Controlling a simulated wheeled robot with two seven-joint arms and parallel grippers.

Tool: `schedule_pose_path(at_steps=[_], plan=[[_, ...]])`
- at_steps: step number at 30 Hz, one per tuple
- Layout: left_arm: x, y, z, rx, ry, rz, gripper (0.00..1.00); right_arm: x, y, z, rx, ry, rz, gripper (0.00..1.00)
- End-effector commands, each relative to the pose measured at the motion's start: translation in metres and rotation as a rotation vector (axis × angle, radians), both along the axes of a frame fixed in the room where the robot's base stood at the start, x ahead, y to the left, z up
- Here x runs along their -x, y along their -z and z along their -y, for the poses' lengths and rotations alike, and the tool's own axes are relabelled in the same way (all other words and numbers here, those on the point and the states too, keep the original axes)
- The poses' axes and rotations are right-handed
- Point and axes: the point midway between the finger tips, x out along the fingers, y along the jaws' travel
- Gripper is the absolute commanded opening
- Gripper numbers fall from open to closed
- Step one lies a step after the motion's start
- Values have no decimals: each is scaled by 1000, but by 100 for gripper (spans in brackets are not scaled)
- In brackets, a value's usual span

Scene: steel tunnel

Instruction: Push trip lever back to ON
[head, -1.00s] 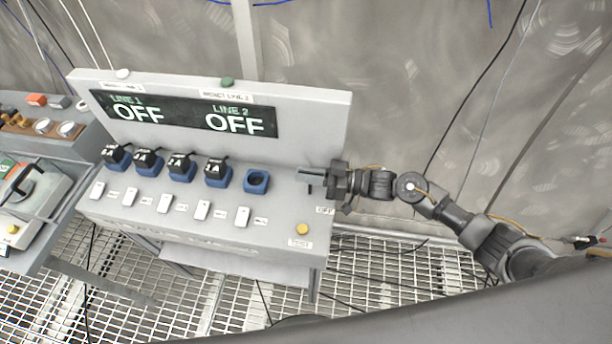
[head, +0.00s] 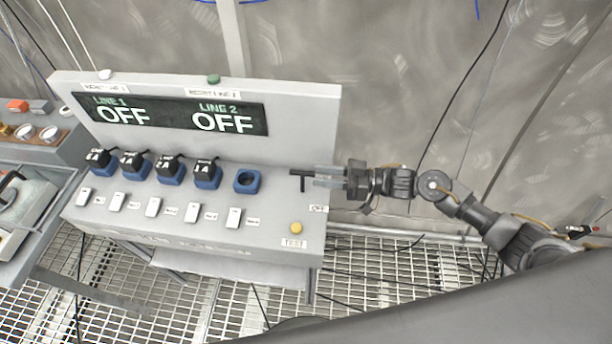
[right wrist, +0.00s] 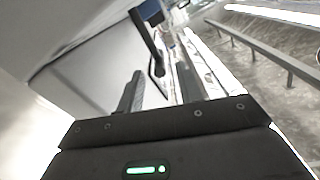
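The trip lever (head: 301,178) is a black T-shaped handle at the right end of the grey console top, beside a label reading OFF (head: 318,209). In the right wrist view the lever (right wrist: 146,38) stands just beyond the fingers. My right gripper (head: 318,176) is to the right of the lever, its two grey fingers apart and pointing left at it. Nothing is held. The fingertips are very close to the lever; I cannot tell whether they touch it. My left gripper is not in view.
The display (head: 180,112) reads OFF for LINE 1 and LINE 2. Several blue-and-black plugs, an empty blue socket (head: 246,181), white switches and a yellow TEST button (head: 296,228) are on the console. A green button (head: 213,79) tops the back panel.

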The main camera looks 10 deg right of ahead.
Motion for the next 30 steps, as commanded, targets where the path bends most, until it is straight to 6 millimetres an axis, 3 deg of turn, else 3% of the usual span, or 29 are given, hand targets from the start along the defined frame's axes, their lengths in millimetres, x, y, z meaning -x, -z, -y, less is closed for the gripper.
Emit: schedule_pose_path(at_steps=[7, 18, 23, 26, 29, 30], plan=[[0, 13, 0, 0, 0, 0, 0, 11, 2, 34, -1, -1, -1, 36], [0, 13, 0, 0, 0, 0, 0, 13, -1, 40, -1, -1, 0, 36], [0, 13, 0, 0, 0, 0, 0, 9, 3, 42, 28, 17, 39, 16], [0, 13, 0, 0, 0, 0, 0, -17, 25, 62, 141, 127, 129, 3], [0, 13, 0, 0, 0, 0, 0, -64, 86, 112, 348, 355, 188, 0], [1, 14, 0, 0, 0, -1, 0, -75, 125, 139, 453, 460, 173, 0]])
